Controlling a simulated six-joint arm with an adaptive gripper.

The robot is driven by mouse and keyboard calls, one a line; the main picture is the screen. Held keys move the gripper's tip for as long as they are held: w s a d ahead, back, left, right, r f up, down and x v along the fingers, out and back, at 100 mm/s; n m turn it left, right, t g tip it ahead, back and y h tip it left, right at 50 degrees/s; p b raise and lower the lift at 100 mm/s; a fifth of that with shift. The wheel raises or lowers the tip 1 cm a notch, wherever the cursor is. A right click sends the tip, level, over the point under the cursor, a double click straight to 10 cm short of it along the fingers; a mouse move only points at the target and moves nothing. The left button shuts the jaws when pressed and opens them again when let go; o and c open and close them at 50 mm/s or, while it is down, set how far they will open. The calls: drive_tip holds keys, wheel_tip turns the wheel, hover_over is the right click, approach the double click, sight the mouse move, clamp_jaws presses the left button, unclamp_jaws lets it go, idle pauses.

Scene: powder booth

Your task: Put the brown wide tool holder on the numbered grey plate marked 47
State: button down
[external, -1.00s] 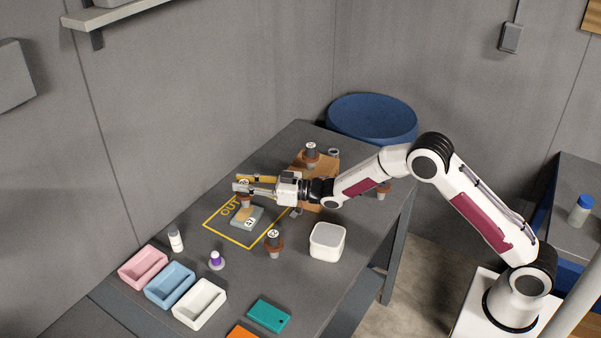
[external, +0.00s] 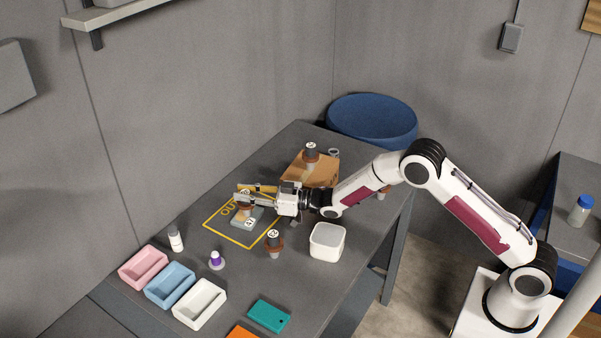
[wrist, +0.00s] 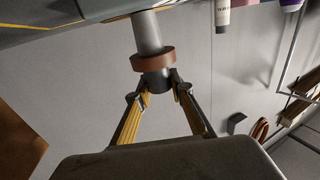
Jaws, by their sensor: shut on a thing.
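My gripper (external: 243,196) is shut on a brown wide tool holder (external: 245,209). In the wrist view the fingers (wrist: 160,86) close on its dark end, beside the brown flange (wrist: 153,61), and its grey shank (wrist: 147,32) points away from my gripper. The holder is upright over the numbered grey plate marked 47 (external: 249,221). The plate's edge (wrist: 100,9) shows at the top of the wrist view. Whether the shank touches the plate I cannot tell. The fingers hide part of the holder in the external view.
The plate lies inside a yellow "OUT" outline (external: 256,244). Other tool holders stand nearby: one in front (external: 274,240), one at the wooden board (external: 311,153), one behind my arm. A white tub (external: 327,241), a white bottle (external: 176,240) and coloured trays (external: 170,285) stand around.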

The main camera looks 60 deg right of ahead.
drive_tip(key=c, duration=1.8)
unclamp_jaws()
drive_tip(key=shift+r, duration=0.1)
drive_tip(key=shift+v, duration=5.95)
drive_tip(key=shift+d, duration=0.1)
